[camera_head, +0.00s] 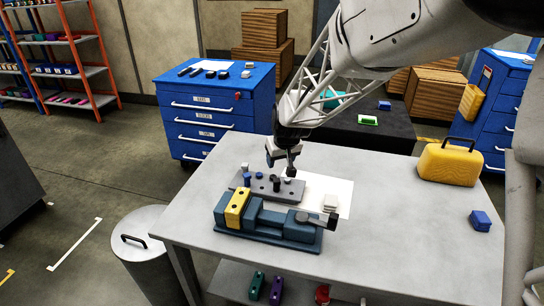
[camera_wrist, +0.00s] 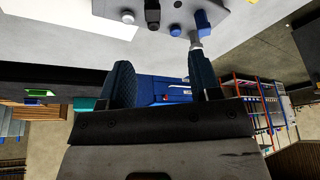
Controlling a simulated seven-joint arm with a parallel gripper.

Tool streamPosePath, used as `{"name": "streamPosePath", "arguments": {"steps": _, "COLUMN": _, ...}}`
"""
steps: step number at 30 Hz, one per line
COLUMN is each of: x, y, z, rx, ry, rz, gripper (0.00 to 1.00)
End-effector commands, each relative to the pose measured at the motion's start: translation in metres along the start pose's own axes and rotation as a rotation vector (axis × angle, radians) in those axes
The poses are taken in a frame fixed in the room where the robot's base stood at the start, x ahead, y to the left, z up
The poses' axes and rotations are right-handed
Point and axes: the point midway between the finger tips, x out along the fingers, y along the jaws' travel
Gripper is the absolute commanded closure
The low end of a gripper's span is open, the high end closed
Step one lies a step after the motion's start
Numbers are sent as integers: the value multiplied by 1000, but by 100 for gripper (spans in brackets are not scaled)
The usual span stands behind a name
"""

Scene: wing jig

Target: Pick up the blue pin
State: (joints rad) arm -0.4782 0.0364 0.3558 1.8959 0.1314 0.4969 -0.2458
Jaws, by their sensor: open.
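A grey plate (camera_head: 262,188) on the table holds several upright pins. One blue pin (camera_head: 246,179) stands near its left end, and another small blue pin (camera_head: 274,176) stands near its middle. My gripper (camera_head: 281,163) is above the plate's back edge, pointing down, with its fingers apart. In the wrist view the open fingers (camera_wrist: 160,62) have nothing visibly between them. That view shows a larger blue pin (camera_wrist: 202,21) close to the right fingertip and a smaller blue one (camera_wrist: 175,30) left of it. I cannot tell whether the fingertip touches anything.
A blue vise (camera_head: 265,222) with a yellow block (camera_head: 237,208) stands directly in front of the plate. Black and pale pins share the plate. A yellow case (camera_head: 449,163) and a blue block (camera_head: 480,220) sit at the right. The table's front right is clear.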

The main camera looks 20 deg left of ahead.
Motion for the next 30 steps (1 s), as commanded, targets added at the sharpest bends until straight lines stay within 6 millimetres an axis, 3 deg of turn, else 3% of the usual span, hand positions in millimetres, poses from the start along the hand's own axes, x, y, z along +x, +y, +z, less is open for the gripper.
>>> {"name": "streamPosePath", "arguments": {"steps": 1, "x": 17, "y": -12, "z": -9, "rx": -19, "ry": 1, "rz": -7, "gripper": 43}}
{"name": "streamPosePath", "arguments": {"steps": 6, "x": 62, "y": -42, "z": -34, "rx": -72, "ry": 13, "rz": -22, "gripper": 43}}
{"name": "streamPosePath", "arguments": {"steps": 12, "x": 97, "y": -68, "z": -50, "rx": -112, "ry": 23, "rz": -33, "gripper": 43}}
{"name": "streamPosePath", "arguments": {"steps": 30, "x": 110, "y": -74, "z": -54, "rx": -122, "ry": 26, "rz": -36, "gripper": 43}}
